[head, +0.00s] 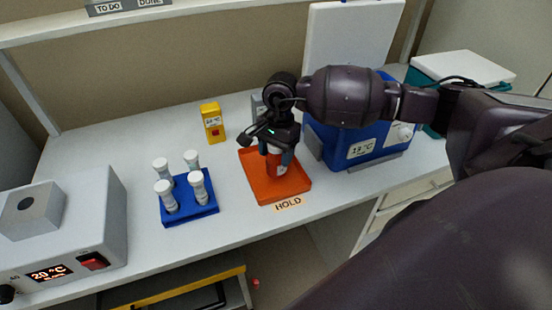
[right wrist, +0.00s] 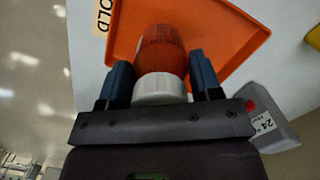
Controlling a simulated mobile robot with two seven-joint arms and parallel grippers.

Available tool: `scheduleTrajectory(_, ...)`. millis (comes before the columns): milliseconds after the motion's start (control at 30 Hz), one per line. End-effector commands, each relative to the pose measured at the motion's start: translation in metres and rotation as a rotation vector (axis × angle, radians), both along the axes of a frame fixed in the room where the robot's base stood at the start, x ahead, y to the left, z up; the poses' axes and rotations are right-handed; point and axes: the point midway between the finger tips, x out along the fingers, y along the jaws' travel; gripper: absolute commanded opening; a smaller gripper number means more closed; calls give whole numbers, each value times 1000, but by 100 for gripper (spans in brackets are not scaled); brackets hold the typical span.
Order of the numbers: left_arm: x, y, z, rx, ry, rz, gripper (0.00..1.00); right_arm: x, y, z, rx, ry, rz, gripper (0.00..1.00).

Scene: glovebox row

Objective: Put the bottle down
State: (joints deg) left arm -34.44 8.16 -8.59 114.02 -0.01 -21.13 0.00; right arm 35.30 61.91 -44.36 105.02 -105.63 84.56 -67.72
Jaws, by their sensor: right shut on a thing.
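The orange-red bottle (head: 275,162) is upright over the orange tray (head: 262,187), which has a "HOLD" label at its front edge. My right gripper (head: 279,155) is shut on it from above. In the right wrist view the bottle (right wrist: 160,52) with its white cap (right wrist: 159,89) sits between the two blue fingers (right wrist: 162,80). The tray (right wrist: 225,35) shows behind it. I cannot tell whether the bottle's base touches the tray. My left gripper is not in view.
A blue rack (head: 189,207) with several white-capped vials stands left of the tray. A yellow device (head: 212,122) is behind. A blue cooler (head: 355,145) marked 13 °C stands close on the right. A grey heater (head: 80,230) reading 20 °C is at far left.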

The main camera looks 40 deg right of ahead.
Motion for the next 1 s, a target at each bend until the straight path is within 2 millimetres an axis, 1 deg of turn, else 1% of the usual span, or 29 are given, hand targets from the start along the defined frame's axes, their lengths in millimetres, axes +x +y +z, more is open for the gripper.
scheduleTrajectory(100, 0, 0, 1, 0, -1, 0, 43, 0, 0, -17, 1, 2, -2, 31)
scheduleTrajectory(200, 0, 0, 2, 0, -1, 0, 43, 0, 0, -26, 0, 0, -1, 31)
scheduleTrajectory(467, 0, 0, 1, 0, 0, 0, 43, 0, 0, -27, -1, -1, 0, 31)
scheduleTrajectory(600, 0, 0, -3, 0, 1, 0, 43, 0, 0, -31, -1, -1, 0, 31)
scheduleTrajectory(633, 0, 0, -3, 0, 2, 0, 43, 0, 0, -31, -1, 0, 0, 60)
scheduleTrajectory(767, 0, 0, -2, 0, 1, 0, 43, 0, 0, -30, -1, -1, 0, 80)
scheduleTrajectory(800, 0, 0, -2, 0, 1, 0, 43, 0, 0, -30, -1, -1, 0, 84)
scheduleTrajectory(1000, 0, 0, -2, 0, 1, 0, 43, 0, 0, -30, -1, -1, 0, 84)
